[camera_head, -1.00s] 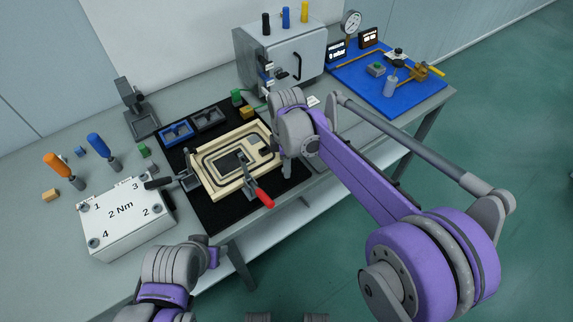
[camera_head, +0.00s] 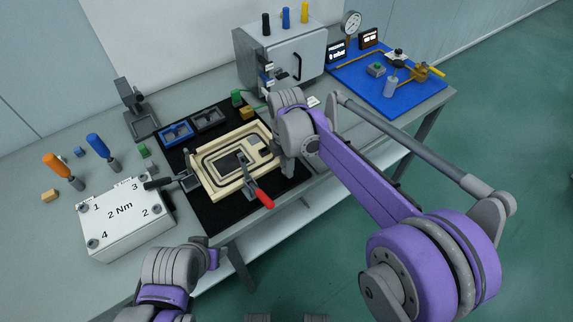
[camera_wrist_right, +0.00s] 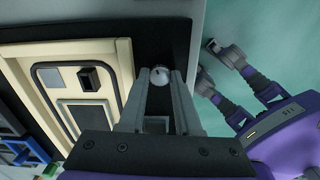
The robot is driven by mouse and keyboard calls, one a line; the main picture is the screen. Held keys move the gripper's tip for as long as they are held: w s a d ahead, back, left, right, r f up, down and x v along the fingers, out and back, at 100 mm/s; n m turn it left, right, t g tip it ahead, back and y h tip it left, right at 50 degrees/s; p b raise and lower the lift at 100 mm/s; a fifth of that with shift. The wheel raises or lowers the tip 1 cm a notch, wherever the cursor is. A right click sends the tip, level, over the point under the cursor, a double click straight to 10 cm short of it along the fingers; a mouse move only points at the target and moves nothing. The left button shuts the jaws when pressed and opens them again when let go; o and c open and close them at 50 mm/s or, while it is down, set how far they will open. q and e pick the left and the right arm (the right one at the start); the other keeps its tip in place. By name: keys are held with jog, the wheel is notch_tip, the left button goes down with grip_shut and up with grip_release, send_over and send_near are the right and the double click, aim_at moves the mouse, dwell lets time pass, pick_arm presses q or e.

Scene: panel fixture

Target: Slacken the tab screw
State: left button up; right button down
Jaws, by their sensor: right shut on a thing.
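The tab screw (camera_wrist_right: 160,76), a small round pale knob with a slot-like mark, shows in the right wrist view between my fingertips, at the edge of the cream frame. My right gripper (camera_wrist_right: 158,84) is shut on it. In the head view my right gripper (camera_head: 287,172) reaches down at the right side of the cream panel frame (camera_head: 207,189), and the screw is hidden there. My left gripper (camera_head: 215,256) hangs before the table's front edge, apart from everything; its fingers are not clear.
A red-handled clamp (camera_head: 258,192) stands at the frame's front, and a black-handled clamp (camera_head: 170,182) at its left. A white 2 Nm box (camera_head: 125,228) and two screwdrivers (camera_head: 103,150) (camera_head: 62,170) are at left. A grey cabinet (camera_head: 290,62) and blue mat (camera_head: 400,95) lie behind.

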jog(key=c, duration=0.9)
grip_release()
notch_tip(320, 180, up, 11)
jog(key=shift+f+p, duration=0.1)
jog(key=shift+p, duration=0.35)
jog(key=shift+d, duration=0.1)
jog(key=s+d+f+m+t+p, duration=0.1)
jog(key=s+d+m, duration=0.5)
jog(key=s+m, duration=0.1)
jog(key=s+d+f+m+t+p, duration=0.2)
jog(key=s+d+m, duration=0.4)
jog(key=s+m, duration=0.2)
jog(key=s+d+f+m+t+p, duration=0.1)
jog(key=s+d+m+t+p, duration=0.1)
jog(key=s+d+m, duration=0.4)
jog(key=shift+s+d+f+m, duration=0.15)
jog(key=shift+s+m, duration=0.25)
jog(key=shift+m, duration=0.35)
jog(key=shift+s+f+m, duration=0.1)
jog(key=shift+s+m, duration=0.25)
jog(key=shift+m, duration=0.4)
